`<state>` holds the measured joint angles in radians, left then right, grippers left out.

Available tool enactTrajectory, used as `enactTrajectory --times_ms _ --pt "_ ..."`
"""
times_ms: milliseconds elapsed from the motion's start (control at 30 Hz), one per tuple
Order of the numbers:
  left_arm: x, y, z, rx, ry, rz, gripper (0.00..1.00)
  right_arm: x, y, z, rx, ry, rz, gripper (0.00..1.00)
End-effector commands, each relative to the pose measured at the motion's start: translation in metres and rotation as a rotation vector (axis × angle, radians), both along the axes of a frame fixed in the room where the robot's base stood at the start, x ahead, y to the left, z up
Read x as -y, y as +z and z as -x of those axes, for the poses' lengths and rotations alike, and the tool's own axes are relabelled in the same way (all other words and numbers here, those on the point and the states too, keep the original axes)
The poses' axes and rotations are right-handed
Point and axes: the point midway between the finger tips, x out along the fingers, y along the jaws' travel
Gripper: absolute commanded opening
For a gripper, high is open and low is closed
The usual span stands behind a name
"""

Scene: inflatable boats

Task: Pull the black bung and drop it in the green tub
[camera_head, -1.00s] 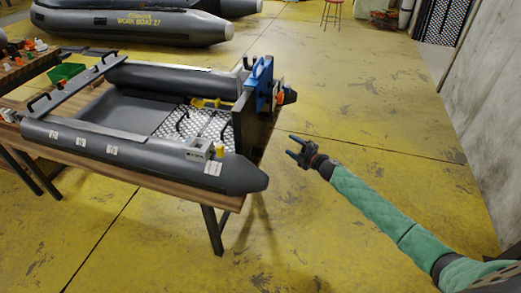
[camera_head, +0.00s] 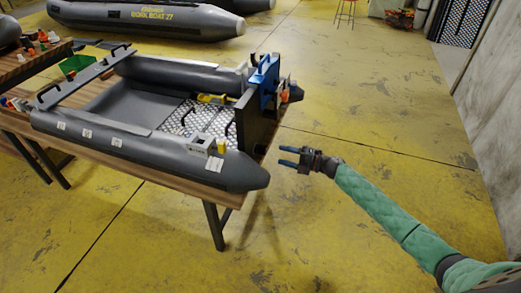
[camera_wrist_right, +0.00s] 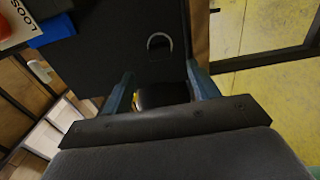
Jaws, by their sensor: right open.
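The green tub (camera_head: 76,64) stands at the back left in the head view, beyond the boat's far left end. My right gripper (camera_head: 281,156) is open and empty, just right of the dark transom board (camera_head: 258,118) of the grey boat, its fingers pointing at it. In the right wrist view, the two fingers (camera_wrist_right: 162,90) stand apart in front of the dark board. A dark rounded shape (camera_wrist_right: 160,94) shows between them; it may be the black bung, but I cannot tell surely. My left gripper is not in view.
A blue clamp-like part (camera_head: 264,76) sits on top of the transom. The grey boat (camera_head: 150,150) lies on a wooden table (camera_head: 180,182). A metal ring (camera_wrist_right: 160,42) hangs on the board.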

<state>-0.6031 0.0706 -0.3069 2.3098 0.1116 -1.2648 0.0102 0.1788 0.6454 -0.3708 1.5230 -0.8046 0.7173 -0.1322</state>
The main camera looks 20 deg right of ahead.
Motion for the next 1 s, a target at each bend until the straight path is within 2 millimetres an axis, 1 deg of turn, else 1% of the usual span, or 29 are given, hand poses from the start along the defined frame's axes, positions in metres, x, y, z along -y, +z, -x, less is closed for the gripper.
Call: enactTrajectory --times_ms 233,700,900,1000 --pt "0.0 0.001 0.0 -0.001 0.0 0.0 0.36 -0.013 0.001 -0.01 0.001 0.0 -0.001 0.6" --pt "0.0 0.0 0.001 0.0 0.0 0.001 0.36 -0.059 0.0 -0.04 0.001 0.0 -0.001 0.6" --pt "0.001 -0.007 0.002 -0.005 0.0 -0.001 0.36 -0.07 0.0 -0.048 0.0 -0.001 0.0 0.6" --pt "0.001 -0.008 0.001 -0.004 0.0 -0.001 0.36 -0.073 0.0 -0.05 -0.001 -0.001 -0.001 0.6"
